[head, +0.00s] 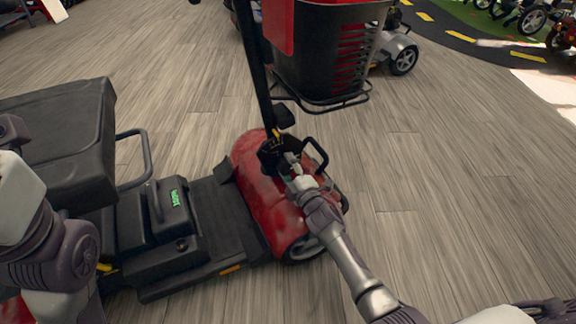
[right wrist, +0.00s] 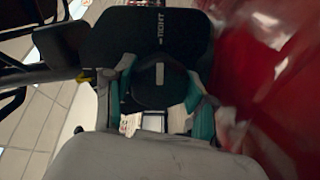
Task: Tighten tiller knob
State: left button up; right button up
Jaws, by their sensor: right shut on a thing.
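The black tiller knob (right wrist: 150,96) is round with a pale bar mark on its face. It sits in front of a black plate (right wrist: 110,38) that carries a white "TIGHT" label and a dash mark. The bar points up, roughly towards that dash. My right gripper (head: 287,163) is shut on the knob at the foot of the black tiller (head: 252,65); its teal-padded fingers lie on both sides of the knob in the right wrist view. The head view mostly hides the knob behind the gripper. My left arm shows at the left edge, but its gripper does not.
The red scooter front (head: 265,205) lies under my right gripper. A black seat (head: 58,140) and a battery box (head: 165,215) with green lettering are to the left. Wooden floor (head: 450,190) is clear at right.

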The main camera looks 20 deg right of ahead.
jog(key=shift+f, duration=0.1)
dwell(0.3)
jog(key=o, duration=1.1)
jog(key=shift+o, duration=0.3)
jog(key=shift+s, duration=0.1)
jog(key=s, duration=0.4)
jog(key=s+d, duration=0.1)
jog(key=s, duration=0.6)
jog(key=shift+s+d, duration=0.3)
jog(key=shift+s, duration=0.1)
